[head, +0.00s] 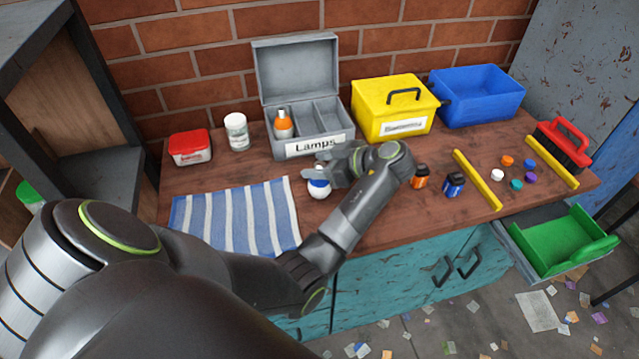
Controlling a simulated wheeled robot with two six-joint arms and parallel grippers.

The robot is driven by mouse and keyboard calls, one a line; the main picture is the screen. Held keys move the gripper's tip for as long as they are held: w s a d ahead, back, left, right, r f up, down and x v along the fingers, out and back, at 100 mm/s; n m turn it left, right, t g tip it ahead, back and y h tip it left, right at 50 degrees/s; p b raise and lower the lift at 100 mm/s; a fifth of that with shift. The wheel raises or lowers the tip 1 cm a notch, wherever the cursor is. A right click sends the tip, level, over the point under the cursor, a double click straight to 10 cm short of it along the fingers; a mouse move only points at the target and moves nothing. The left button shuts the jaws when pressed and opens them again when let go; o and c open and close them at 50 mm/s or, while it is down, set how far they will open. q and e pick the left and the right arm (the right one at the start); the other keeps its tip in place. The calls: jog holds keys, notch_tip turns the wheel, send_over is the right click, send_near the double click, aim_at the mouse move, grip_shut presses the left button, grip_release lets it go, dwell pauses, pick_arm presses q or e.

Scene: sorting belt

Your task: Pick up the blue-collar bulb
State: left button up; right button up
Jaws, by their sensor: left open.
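The blue-collar bulb (319,191) is white with a blue band and sits on the wooden workbench, just right of the striped cloth. My left gripper (316,172) is open at the bulb's far side, its fingers close by the blue band. I cannot tell whether the fingers touch the bulb. My wrist and forearm cover the bench just to the right of it. My right gripper does not show.
A grey "Lamps" case (318,146) stands open behind, holding an orange-collar bulb (283,126). Yellow (393,108) and blue (478,97) boxes stand right of it. Small bottles (454,185), yellow bars (477,180) and coloured caps (508,161) lie at right. The striped cloth (237,219) is bare.

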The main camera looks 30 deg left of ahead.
pick_arm(q)
jog(key=c, duration=0.9)
grip_shut()
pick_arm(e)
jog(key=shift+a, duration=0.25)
pick_arm(q)
jog(key=shift+r, duration=0.1)
